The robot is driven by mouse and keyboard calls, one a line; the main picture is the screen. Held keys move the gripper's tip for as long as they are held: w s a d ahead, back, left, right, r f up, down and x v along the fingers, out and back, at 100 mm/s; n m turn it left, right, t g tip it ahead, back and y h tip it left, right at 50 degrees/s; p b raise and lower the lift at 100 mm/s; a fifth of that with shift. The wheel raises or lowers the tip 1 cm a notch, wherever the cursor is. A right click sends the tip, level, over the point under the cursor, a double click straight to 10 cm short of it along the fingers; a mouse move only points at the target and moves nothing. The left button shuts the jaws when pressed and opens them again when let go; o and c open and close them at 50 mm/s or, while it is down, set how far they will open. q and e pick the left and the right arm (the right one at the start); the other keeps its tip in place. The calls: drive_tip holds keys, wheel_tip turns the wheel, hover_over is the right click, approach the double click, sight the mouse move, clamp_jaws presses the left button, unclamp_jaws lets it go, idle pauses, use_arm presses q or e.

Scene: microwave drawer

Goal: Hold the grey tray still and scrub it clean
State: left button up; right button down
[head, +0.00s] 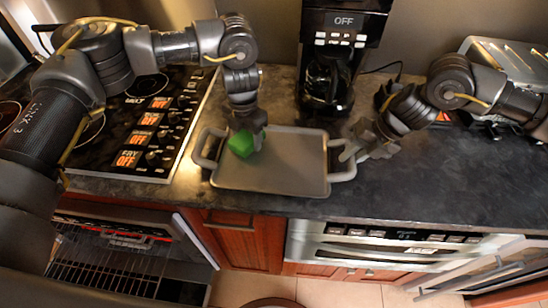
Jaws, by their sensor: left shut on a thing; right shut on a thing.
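The grey tray (288,172) lies on the dark counter in the middle of the head view, with a handle at its left end and one at its right end. My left gripper (246,134) points down over the tray's left part and is shut on a green scrubber (241,144). The scrubber is at the tray's surface; I cannot tell if it presses on it. My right gripper (350,152) is shut on the tray's right handle (343,172). Its fingers partly hide that handle.
A stove (140,125) with several "OFF" displays is left of the tray. A coffee maker (335,60) stands behind it. A toaster (510,60) is at the back right. The counter (440,190) right of the tray is clear. A drawer appliance (380,245) is below the front edge.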

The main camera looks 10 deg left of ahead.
sight(277, 149)
use_arm(q)
drive_tip(key=shift+f, duration=0.35)
drive_tip(key=shift+d, duration=0.15)
drive_tip(key=shift+d, duration=1.2)
drive_tip(key=shift+d, duration=0.15)
drive_tip(key=shift+d, duration=1.15)
drive_tip(key=shift+s+d+f, duration=0.1)
drive_tip(key=shift+d, duration=0.6)
drive_tip(key=shift+s+d+f, duration=0.1)
drive_tip(key=shift+d, duration=0.55)
